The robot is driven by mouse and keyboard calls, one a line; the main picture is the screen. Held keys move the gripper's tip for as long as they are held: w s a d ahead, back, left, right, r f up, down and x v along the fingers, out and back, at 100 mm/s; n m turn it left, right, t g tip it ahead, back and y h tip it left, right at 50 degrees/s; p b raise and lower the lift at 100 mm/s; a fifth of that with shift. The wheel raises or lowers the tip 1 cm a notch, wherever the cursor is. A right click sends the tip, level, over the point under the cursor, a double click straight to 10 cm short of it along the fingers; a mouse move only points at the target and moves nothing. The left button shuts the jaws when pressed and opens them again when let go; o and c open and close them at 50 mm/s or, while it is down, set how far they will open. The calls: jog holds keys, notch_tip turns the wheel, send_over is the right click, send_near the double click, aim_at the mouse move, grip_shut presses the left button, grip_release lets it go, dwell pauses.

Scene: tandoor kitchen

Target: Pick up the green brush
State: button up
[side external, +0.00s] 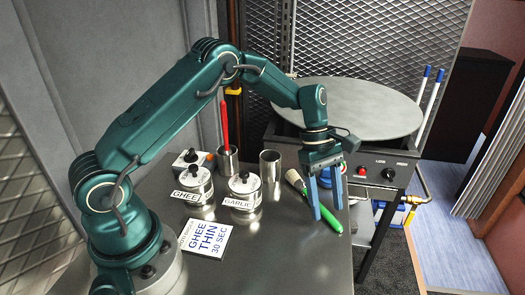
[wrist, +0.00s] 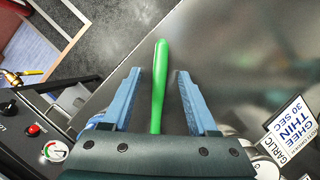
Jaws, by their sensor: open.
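The green brush (side external: 322,210) lies on the steel table (side external: 285,262) near its right edge, its bristle end toward the back and its green handle toward the front. My gripper (side external: 329,214) is open above the brush, with its blue fingers pointing down. In the wrist view the green handle (wrist: 159,85) runs between the two open fingers of my gripper (wrist: 158,85), with a gap on each side. The bristle end is hidden behind my gripper there. I cannot tell how far the fingertips are above the table.
Left of the brush stand the garlic pot (side external: 243,190), the ghee pot (side external: 193,184), a steel cup (side external: 270,164) and a cup (side external: 228,160) holding a red-handled brush (side external: 225,125). A printed card (side external: 205,240) lies in front. A round griddle (side external: 350,104) stands behind. The table's right edge is close.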

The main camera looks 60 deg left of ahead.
jog(key=shift+d+f, duration=0.15)
jog(key=shift+f, duration=0.2)
grip_shut()
